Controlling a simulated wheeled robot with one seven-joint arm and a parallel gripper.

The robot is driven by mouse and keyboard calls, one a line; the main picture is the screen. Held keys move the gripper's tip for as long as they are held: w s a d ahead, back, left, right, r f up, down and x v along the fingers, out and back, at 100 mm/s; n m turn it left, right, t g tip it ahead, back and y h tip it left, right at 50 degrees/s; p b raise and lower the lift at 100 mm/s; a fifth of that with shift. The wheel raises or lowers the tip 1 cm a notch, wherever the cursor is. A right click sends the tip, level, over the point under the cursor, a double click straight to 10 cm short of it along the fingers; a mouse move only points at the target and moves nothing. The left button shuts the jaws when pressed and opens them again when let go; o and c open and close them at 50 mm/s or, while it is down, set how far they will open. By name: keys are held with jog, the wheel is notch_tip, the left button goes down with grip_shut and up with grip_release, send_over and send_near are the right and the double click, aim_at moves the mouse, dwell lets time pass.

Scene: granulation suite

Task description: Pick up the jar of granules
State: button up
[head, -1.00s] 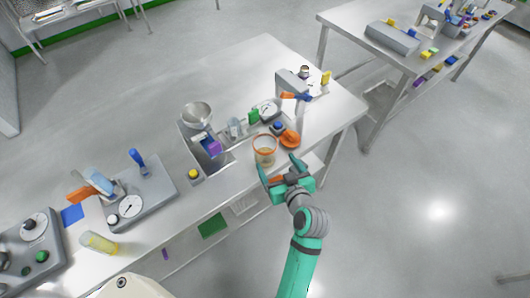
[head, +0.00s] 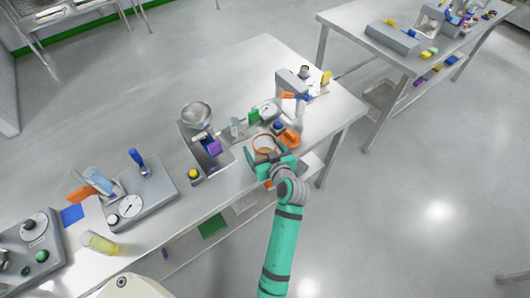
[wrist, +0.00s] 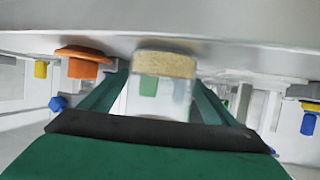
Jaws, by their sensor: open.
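The jar of granules (head: 265,142) is a clear jar with an orange rim in the head view. It stands on the steel bench near its front edge. In the wrist view the jar (wrist: 161,92) appears inverted, with a tan layer of granules at the end against the bench. My gripper (head: 270,160) is open, with its green fingers around the lower part of the jar, one on each side. In the wrist view the fingers (wrist: 160,105) flank the jar, and small gaps seem to show. The head view hides the jar's lower front behind the gripper.
An orange knob-like piece (head: 289,138) stands close right of the jar; it also shows in the wrist view (wrist: 83,62). A grey device with a metal bowl (head: 196,115) is to the left. A dial gauge (head: 268,110) stands behind.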

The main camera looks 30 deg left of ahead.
jog(key=shift+w+a+f, duration=0.25)
jog(key=shift+w+a, duration=0.15)
jog(key=shift+a, duration=0.1)
jog(key=shift+c, duration=0.7)
jog(key=c, duration=1.8)
jog(key=shift+r, duration=0.1)
